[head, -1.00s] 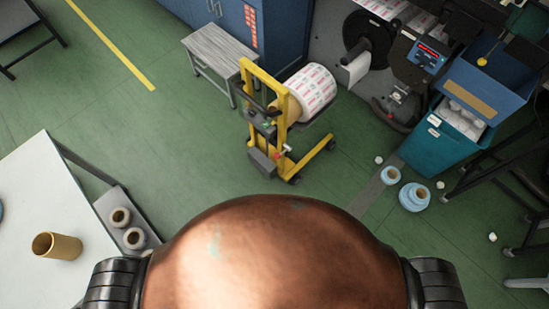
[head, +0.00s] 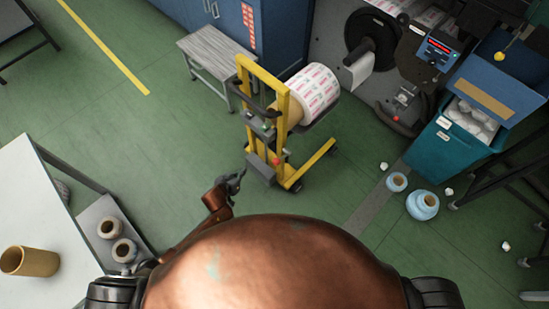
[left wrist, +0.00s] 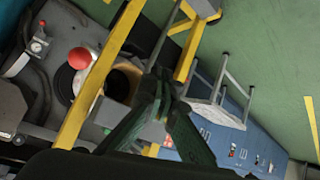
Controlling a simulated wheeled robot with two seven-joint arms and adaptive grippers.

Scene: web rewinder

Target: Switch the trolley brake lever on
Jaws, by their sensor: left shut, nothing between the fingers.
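The yellow trolley (head: 287,110) stands on the green floor ahead, carrying a printed white roll (head: 314,88). A small red knob (head: 277,161) shows low on its front; whether it belongs to the brake lever I cannot tell. A red ball knob also shows large in the left wrist view (left wrist: 80,58), beside the trolley's yellow frame (left wrist: 103,80). My left gripper (head: 239,177) is shut and empty, left of the trolley's lower front and apart from the red knob. In the left wrist view its dark fingers (left wrist: 160,78) meet in front of the frame. My right gripper is out of view.
A grey side table (head: 215,54) stands behind the trolley on the left. A white table (head: 35,215) with a cardboard core (head: 29,261) is at left. Blue rolls (head: 422,204) and a teal bin (head: 455,138) are at right. Floor left of the trolley is clear.

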